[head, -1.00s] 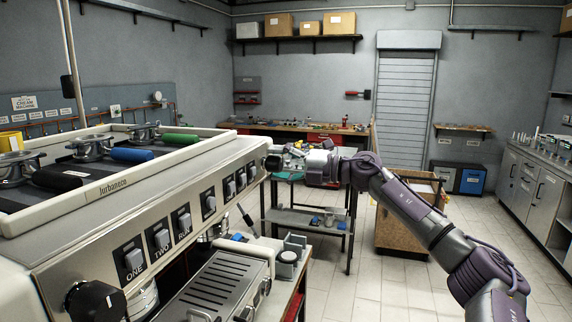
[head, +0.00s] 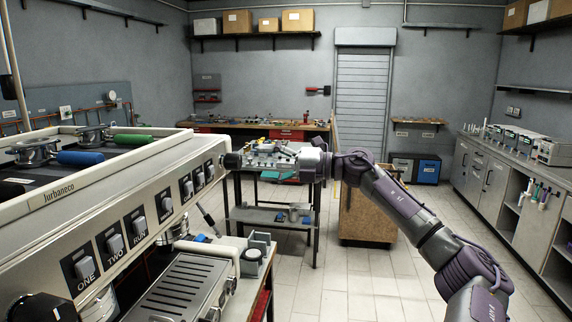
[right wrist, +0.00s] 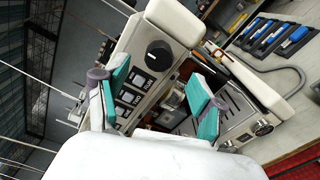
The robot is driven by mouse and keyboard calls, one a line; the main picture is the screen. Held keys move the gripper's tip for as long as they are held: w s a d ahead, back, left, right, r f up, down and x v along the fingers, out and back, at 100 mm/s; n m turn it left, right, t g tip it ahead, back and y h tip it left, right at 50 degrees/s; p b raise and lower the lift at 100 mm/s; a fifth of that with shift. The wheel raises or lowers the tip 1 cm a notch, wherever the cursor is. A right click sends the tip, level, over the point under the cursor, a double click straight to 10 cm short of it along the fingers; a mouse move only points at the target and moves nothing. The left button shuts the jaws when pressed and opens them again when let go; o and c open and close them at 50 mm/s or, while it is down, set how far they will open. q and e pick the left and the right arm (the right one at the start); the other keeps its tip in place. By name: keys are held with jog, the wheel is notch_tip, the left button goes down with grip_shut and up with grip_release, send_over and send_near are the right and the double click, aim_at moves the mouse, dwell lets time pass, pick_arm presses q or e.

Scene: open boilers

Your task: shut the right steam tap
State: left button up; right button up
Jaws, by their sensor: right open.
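The right steam tap is a black round knob (head: 232,160) at the far right end of the coffee machine's front panel. In the right wrist view the knob (right wrist: 158,53) shows whole, beyond and between the finger ends, closer to the top of the picture. My right gripper (head: 258,154) comes in from the right, just right of the knob in the head view. Its two teal-padded fingers (right wrist: 158,88) are spread apart with nothing between them. I see no contact with the knob. My left gripper is not in view.
The machine's panel (head: 135,228) carries several switches left of the tap, and another black knob (head: 42,307) is at the near left. A metal drip tray (head: 185,285) juts out below. A work table (head: 275,217) stands behind the gripper. Floor at the right is clear.

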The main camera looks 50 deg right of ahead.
jog(key=shift+v, duration=2.15)
